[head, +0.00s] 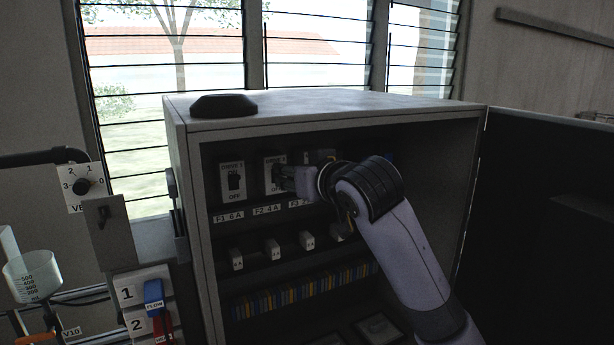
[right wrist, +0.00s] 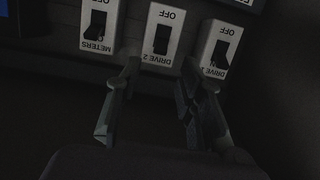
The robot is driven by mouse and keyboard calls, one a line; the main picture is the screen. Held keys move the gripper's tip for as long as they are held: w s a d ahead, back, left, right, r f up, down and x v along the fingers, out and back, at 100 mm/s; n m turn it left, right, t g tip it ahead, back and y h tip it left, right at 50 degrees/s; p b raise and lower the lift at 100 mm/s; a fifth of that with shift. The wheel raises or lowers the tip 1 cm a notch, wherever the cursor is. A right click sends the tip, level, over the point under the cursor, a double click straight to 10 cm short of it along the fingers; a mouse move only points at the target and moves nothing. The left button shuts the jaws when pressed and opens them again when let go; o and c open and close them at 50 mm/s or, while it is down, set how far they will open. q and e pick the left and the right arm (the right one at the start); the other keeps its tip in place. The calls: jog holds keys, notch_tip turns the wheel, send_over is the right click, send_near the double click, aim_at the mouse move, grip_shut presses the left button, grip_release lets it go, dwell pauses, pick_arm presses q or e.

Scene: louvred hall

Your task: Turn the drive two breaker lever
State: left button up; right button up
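The drive two breaker is a white plate with a dark lever (right wrist: 161,40), in the middle of three breakers in the right wrist view, which shows their labels upside down. In the head view its plate (head: 268,175) is partly covered by my right gripper (head: 284,180). In the right wrist view that gripper (right wrist: 160,105) is open, one finger on each side below the drive two plate, with nothing between the fingertips. I cannot tell whether a fingertip touches a plate. My left gripper is not in view.
The breakers sit inside an open grey cabinet (head: 300,107). The drive one breaker (head: 233,182) and the meters breaker (right wrist: 98,25) flank drive two closely. Fuses (head: 272,248) line a shelf below. The cabinet door (head: 545,210) stands open at right; a dark object (head: 223,105) lies on top.

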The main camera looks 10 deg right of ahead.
jog(key=v, duration=0.5)
jog(key=shift+s+d, duration=0.1)
jog(key=shift+s, duration=0.25)
jog(key=shift+f, duration=0.1)
